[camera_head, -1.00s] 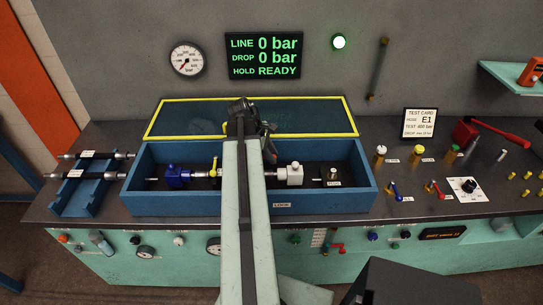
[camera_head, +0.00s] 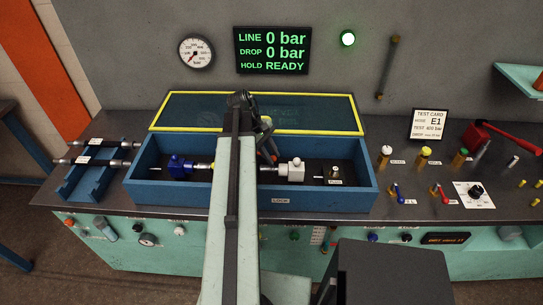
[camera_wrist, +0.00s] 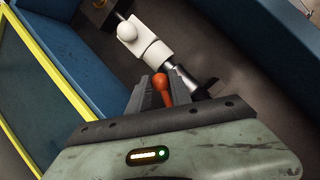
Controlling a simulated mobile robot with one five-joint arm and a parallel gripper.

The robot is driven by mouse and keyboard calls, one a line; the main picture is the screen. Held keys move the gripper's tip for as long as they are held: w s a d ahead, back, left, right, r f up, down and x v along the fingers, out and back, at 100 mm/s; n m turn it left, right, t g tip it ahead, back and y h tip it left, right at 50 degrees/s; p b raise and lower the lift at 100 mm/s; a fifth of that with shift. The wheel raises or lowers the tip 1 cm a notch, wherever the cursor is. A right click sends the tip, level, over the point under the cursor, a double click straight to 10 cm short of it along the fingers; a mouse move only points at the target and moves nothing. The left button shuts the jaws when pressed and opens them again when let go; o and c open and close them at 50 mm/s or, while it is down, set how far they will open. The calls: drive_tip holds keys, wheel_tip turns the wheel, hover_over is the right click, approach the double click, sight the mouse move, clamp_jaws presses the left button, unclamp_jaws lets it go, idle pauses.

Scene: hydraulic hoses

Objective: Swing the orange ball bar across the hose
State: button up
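The orange ball bar (camera_wrist: 163,88) shows in the wrist view between the two fingers of my gripper (camera_wrist: 164,92). The fingers stand close on either side of it; whether they press on it is unclear. Beyond it is a white block with a white knob (camera_wrist: 142,42), on the line of the hose. In the head view my gripper (camera_head: 268,148) reaches into the blue trough, left of the white block (camera_head: 292,171). The hose line (camera_head: 266,169) runs from a blue block (camera_head: 179,167) to the white one. My arm hides part of it.
The blue trough (camera_head: 160,200) has its yellow-edged clear lid (camera_head: 310,112) raised behind it. A blue rack (camera_head: 90,183) with hoses stands left. Knobs and levers (camera_head: 397,194) and a test card (camera_head: 428,125) are right. The display (camera_head: 272,51) reads 0 bar, READY.

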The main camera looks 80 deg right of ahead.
drive_tip(key=o, duration=0.4)
drive_tip(key=shift+w+d+f, duration=0.1)
drive_tip(key=shift+d, duration=0.1)
drive_tip(key=p+v, duration=0.7)
drive_tip(key=shift+r, duration=0.45)
